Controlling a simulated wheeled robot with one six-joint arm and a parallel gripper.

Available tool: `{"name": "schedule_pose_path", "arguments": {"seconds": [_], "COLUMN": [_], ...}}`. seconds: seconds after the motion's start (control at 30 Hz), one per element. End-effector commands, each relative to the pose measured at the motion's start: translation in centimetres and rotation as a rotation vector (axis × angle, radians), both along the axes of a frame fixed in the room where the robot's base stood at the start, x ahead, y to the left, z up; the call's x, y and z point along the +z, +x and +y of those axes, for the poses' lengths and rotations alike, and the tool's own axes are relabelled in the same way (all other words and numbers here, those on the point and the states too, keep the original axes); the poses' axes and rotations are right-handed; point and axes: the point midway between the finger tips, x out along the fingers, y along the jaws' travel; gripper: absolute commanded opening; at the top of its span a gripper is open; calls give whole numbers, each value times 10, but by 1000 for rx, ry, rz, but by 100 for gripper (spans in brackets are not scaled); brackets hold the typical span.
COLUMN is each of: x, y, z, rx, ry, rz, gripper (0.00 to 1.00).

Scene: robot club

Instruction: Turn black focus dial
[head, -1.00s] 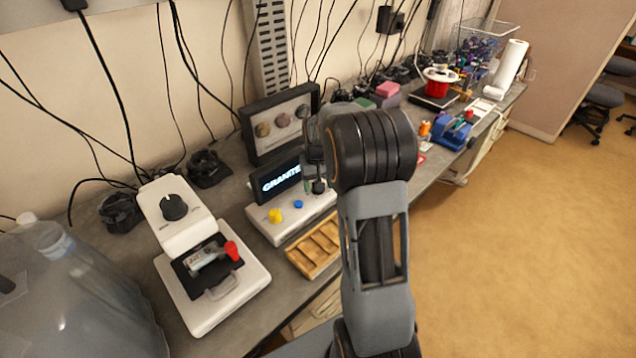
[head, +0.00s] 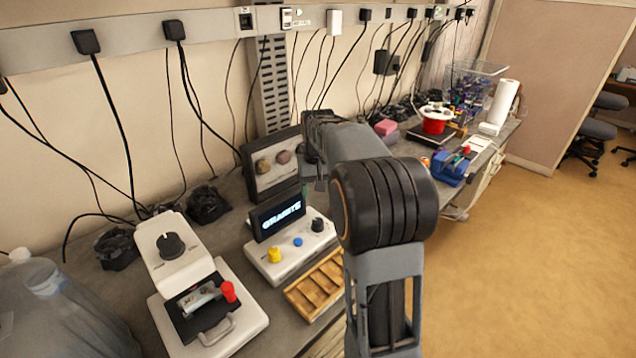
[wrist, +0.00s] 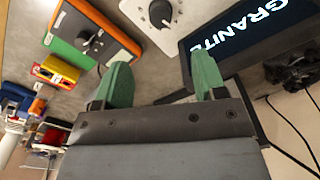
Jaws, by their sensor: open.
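A white control box (head: 285,262) on the bench carries a dark screen (head: 278,215) reading GRANITE, a yellow knob (head: 274,254), a blue button (head: 298,242) and a black dial (head: 317,225) at its right end. This black dial also shows in the wrist view (wrist: 160,12), with a white pointer mark. Another black dial (head: 171,245) sits on the white device at left; the labels are too small to read. My gripper (wrist: 162,72) is open and empty, its green fingers apart, with the box's dial beyond the gap between them.
A wooden slotted tray (head: 316,286) lies in front of the box, and a framed rack (head: 262,185) stands behind it. An orange-and-green box with a black knob (wrist: 92,42) is near in the wrist view. Cables hang along the wall.

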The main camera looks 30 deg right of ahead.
Motion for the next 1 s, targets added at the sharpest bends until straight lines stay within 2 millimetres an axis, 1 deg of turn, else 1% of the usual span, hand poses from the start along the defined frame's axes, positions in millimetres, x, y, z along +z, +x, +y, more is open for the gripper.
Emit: {"name": "schedule_pose_path", "arguments": {"seconds": [0.03, 0.13, 0.4, 0.9, 0.93, 0.97, 1.0], "x": [6, 15, 21, 21, 21, 16, 2], "y": [0, 0, 0, 0, 3, 4, 0], "z": [0, 0, 0, 0, -1, -1, 0], "rx": [0, 0, 0, 0, -3, -6, -8], "ry": [-1, 0, 0, 0, -5, -8, -5], "rz": [-2, -1, 1, 0, -15, -27, -16], "gripper": [64, 64, 64, 64, 64, 64, 64]}}
